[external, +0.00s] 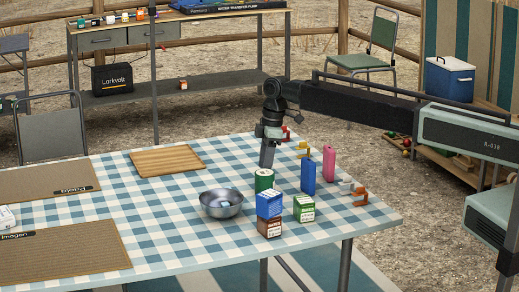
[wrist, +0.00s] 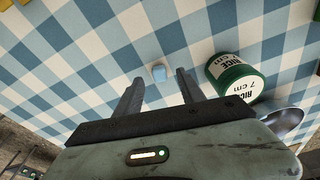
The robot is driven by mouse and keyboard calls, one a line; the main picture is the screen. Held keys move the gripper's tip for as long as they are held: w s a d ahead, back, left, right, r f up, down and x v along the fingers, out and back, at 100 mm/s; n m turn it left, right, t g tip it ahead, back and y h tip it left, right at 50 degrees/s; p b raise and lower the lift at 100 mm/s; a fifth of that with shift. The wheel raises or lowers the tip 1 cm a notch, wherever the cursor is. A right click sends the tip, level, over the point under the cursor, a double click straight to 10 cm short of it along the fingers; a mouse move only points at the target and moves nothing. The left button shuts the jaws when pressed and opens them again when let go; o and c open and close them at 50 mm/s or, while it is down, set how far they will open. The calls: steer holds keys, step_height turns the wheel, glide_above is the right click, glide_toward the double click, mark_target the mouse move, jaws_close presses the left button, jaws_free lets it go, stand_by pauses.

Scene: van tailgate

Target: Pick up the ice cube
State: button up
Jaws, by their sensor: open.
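A small pale blue-white cube, which looks like the ice cube (wrist: 159,72), lies on the checked tablecloth in the wrist view. My gripper (wrist: 158,86) is open, with one finger on each side of the cube's line and the cube just beyond the fingertips. In the external view my gripper (external: 267,160) points down over the table behind the green can (external: 264,180). The cube on the cloth cannot be made out there. The can, marked RICE 7 cm, also shows right of the fingers in the wrist view (wrist: 236,80).
A metal bowl (external: 221,203) with small pale contents stands in front of the can. A blue box (external: 269,204) on a brown box (external: 269,227), a green box (external: 304,208), a blue pack (external: 308,177) and a pink bottle (external: 329,163) stand nearby. A wooden board (external: 167,160) lies left.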

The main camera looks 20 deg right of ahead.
step_height(320, 180, down, 2)
steer(key=shift+a+f+b, duration=0.1)
steer(key=shift+b, duration=0.3)
steer(key=shift+r, duration=0.2)
steer(key=shift+c, duration=0.3)
jaws_close()
steer(key=shift+r+p, duration=0.1)
steer(key=shift+p, duration=0.2)
step_height(320, 180, up, 10)
steer(key=p, duration=0.9)
steer(key=shift+p, duration=0.4)
